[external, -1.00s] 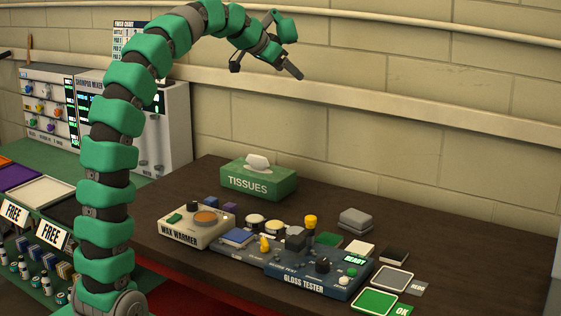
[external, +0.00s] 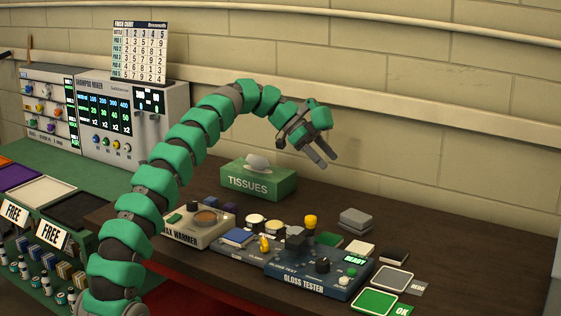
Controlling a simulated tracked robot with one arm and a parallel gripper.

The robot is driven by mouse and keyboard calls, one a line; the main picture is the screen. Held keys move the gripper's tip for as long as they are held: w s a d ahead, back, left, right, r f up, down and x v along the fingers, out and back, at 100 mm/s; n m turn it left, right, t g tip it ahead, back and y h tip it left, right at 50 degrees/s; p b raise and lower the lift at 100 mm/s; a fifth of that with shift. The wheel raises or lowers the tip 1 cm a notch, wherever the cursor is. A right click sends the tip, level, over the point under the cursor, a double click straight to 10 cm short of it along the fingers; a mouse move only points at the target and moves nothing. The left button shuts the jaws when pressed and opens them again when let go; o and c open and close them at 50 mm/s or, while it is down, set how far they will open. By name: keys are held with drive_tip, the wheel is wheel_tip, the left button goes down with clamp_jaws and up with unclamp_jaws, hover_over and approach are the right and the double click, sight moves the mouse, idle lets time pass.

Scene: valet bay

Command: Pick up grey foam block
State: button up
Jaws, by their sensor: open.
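A light grey block (external: 355,219), seemingly in two layers, lies on the dark table to the right of the tissue box. A darker grey block (external: 295,240) sits among the devices, on or just behind the gloss tester. I cannot tell for certain which is the foam block. My gripper (external: 327,160) is open and empty. It is in the air above the table, up and to the left of the light grey block, with its fingers pointing down and right. It touches nothing.
A green tissue box (external: 258,182) stands at the back. The wax warmer (external: 198,228) and gloss tester (external: 318,279) fill the middle. Small pads (external: 393,255), a grey REDO tray (external: 392,279) and a green OK tray (external: 375,302) lie at right. The back right of the table is clear.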

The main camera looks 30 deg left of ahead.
sight(353, 213)
drive_tip(key=f+m+g, duration=0.1)
drive_tip(key=f, duration=0.1)
drive_tip(key=s+f+m+g+h, duration=0.1)
drive_tip(key=f+m, duration=0.1)
drive_tip(key=f, duration=0.1)
drive_tip(key=f+m+g+h+b, duration=0.1)
drive_tip(key=f, duration=0.1)
drive_tip(key=shift+s+d+f+m, duration=0.25)
drive_tip(key=shift+s+d+m, duration=0.05)
drive_tip(key=shift+d, duration=0.05)
drive_tip(key=b+x, duration=0.1)
drive_tip(key=x, duration=0.6)
drive_tip(key=shift+s+d+f, duration=0.2)
drive_tip(key=shift+d, duration=0.15)
drive_tip(key=shift+r+x, duration=0.1)
drive_tip(key=shift+x, duration=1.45)
drive_tip(key=shift+r+x, duration=0.15)
drive_tip(key=shift+x, duration=1.35)
drive_tip(key=c, duration=1.1)
